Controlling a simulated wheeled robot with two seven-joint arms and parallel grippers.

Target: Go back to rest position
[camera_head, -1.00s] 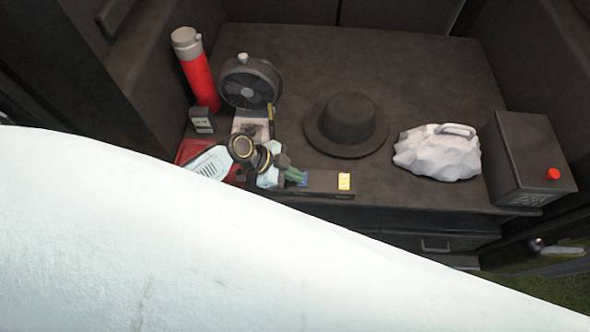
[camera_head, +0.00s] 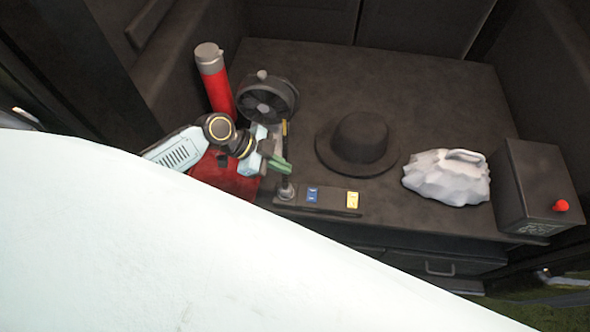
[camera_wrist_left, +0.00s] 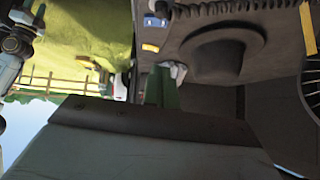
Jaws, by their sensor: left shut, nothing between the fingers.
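My left gripper (camera_head: 282,165) shows in the head view above the front left of the dark vehicle deck (camera_head: 440,100). It is shut and empty, with its greenish fingers pointing right. In front of it is a flat dark strip with a blue tag (camera_head: 312,195) and a yellow tag (camera_head: 352,200). The left wrist view shows a green finger (camera_wrist_left: 163,88) near the middle, with the black hat (camera_wrist_left: 222,52) beyond it. My right gripper shows in neither view.
A red flask (camera_head: 215,82), a black fan (camera_head: 268,97) and a red bag (camera_head: 225,178) crowd the left side. A black hat (camera_head: 358,143), a white lumpy sack (camera_head: 447,178) and a dark box (camera_head: 535,190) stand to the right. A large white surface (camera_head: 150,240) covers the lower left.

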